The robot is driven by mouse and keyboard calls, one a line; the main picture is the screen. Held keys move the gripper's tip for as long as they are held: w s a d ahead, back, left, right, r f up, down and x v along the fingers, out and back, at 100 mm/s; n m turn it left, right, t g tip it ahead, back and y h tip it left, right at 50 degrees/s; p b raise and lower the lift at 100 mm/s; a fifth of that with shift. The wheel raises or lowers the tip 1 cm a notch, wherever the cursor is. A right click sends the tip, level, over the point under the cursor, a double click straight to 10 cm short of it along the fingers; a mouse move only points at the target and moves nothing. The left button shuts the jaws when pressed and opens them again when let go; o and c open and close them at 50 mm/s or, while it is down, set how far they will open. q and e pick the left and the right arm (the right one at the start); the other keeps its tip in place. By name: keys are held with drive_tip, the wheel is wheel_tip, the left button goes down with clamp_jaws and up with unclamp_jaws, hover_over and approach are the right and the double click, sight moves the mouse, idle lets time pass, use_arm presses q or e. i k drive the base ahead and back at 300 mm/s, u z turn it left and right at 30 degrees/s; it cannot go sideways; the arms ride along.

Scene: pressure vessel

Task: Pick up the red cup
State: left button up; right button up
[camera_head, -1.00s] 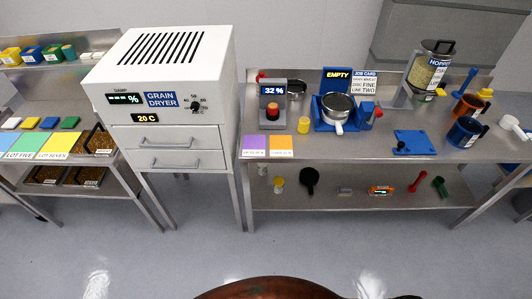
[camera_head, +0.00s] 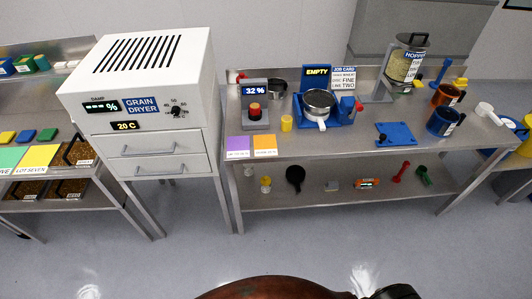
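No cup that is plainly red shows. An orange-brown mug (camera_head: 447,95) stands upright at the right of the steel bench (camera_head: 345,150), behind a dark blue mug (camera_head: 442,122). A small red round piece (camera_head: 254,107) sits on the grey meter reading 32 %; I cannot tell whether it is a cup. Neither gripper can be made out. A brown rounded shape and a dark part at the bottom edge seem to be my own body.
The white grain dryer (camera_head: 150,95) stands left of the bench. A blue device with a metal bowl (camera_head: 319,102) stands mid-bench, and a hopper (camera_head: 407,62) behind. Purple and orange cards lie at the front left. The floor (camera_head: 300,240) before the bench is clear.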

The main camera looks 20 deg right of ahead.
sight(255, 108)
drive_tip(key=z, duration=1.7)
drive_tip(key=i, duration=2.15)
drive_tip(key=u, duration=3.25)
drive_tip(key=i, duration=0.3)
drive_tip(key=z, duration=0.05)
